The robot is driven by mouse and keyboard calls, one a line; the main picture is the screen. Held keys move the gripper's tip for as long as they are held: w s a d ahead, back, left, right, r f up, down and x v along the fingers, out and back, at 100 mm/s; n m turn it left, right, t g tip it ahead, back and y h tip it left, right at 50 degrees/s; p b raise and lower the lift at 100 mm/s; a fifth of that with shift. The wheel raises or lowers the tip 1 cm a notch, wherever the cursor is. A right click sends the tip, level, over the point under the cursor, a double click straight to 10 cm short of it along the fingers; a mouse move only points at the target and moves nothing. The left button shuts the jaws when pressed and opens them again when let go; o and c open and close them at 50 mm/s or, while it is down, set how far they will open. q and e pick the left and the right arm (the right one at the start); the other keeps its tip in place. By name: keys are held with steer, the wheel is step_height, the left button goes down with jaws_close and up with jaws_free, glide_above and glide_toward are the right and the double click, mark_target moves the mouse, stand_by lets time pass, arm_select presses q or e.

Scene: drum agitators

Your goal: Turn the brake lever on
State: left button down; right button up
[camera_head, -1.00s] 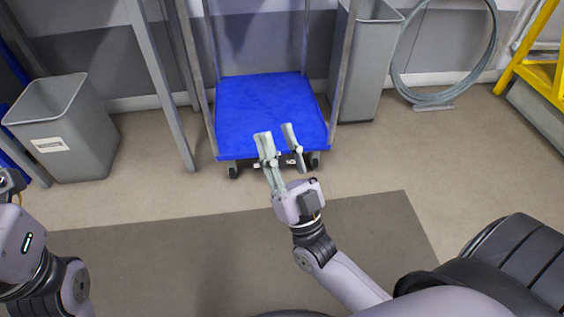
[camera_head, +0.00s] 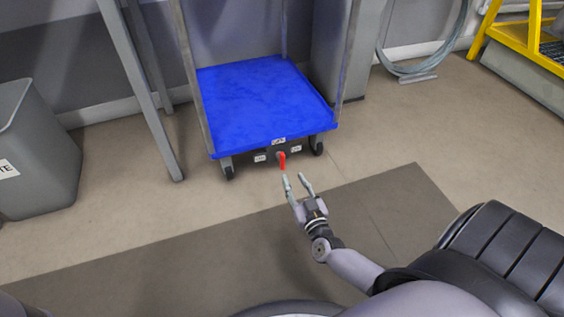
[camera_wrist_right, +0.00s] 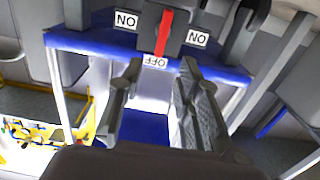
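The red brake lever (camera_head: 282,160) sits on a dark plate under the front edge of the cart's blue platform (camera_head: 262,105) and points down. The lever (camera_wrist_right: 164,33) also shows in the right wrist view, where the picture is upside down. An OFF label (camera_wrist_right: 155,62) is at the lever's platform-side end, with ON labels (camera_wrist_right: 126,20) (camera_wrist_right: 198,39) on both sides. My right gripper (camera_head: 296,181) is open and empty, just in front of and below the lever, apart from it. Its fingers (camera_wrist_right: 160,80) are spread in the wrist view. My left gripper is out of view.
The cart has upright metal posts and black wheels (camera_head: 317,149). A grey bin (camera_head: 40,150) stands at the left and a metal leg (camera_head: 140,90) stands between. A yellow stair (camera_head: 500,35) is at the right. The floor before the cart is clear.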

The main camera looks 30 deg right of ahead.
mark_target(283, 160)
steer(key=b+x, duration=0.4)
steer(key=x, duration=0.6)
steer(key=shift+a+f+b, duration=0.1)
steer(key=shift+f+b, duration=0.05)
steer(key=shift+b, duration=0.15)
steer(key=shift+w, duration=0.5)
steer(key=shift+c, duration=0.4)
jaws_close()
